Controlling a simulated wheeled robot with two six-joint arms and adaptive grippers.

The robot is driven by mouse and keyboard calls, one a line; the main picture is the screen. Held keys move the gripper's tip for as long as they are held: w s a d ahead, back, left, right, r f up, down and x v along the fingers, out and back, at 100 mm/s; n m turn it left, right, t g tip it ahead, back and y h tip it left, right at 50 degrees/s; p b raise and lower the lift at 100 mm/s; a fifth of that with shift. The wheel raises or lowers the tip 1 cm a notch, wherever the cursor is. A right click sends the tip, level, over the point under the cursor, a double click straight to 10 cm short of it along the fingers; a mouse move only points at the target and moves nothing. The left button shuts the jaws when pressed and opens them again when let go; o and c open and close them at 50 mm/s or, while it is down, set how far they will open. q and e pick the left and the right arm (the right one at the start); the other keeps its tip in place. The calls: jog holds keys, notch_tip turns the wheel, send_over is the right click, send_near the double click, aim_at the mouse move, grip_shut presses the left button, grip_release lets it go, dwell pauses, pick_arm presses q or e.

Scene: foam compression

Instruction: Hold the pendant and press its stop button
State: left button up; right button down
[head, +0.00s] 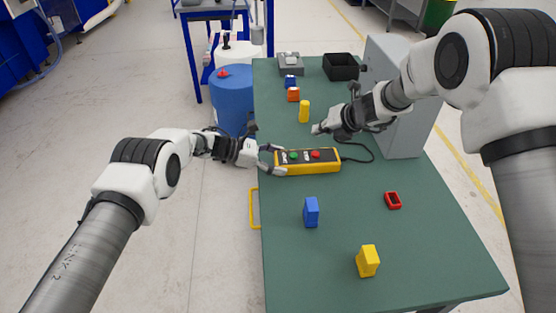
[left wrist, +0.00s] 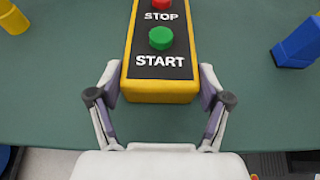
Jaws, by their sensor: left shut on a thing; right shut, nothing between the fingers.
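The yellow pendant (head: 308,168) with a black face lies on the green table near its left edge. Its red stop button (head: 315,155) is toward the right end and its green start button (head: 293,155) toward the left. My left gripper (head: 273,160) is shut on the pendant's left end; in the left wrist view its fingers (left wrist: 160,88) grip both sides of the pendant (left wrist: 160,95) beside the green START button (left wrist: 161,38). The red STOP button (left wrist: 162,4) is cut by the top edge there. My right gripper (head: 318,129) is shut and empty, above and behind the stop button.
A black cable (head: 362,151) runs from the pendant toward a grey cabinet (head: 402,145). A yellow cylinder (head: 304,111) stands behind the pendant. A blue block (head: 311,212), a yellow block (head: 367,261) and a red ring-shaped part (head: 393,200) are on the near table. A black bin (head: 341,67) is at the back.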

pick_arm(q)
jog(key=o, duration=1.7)
jog(key=shift+c, duration=0.2)
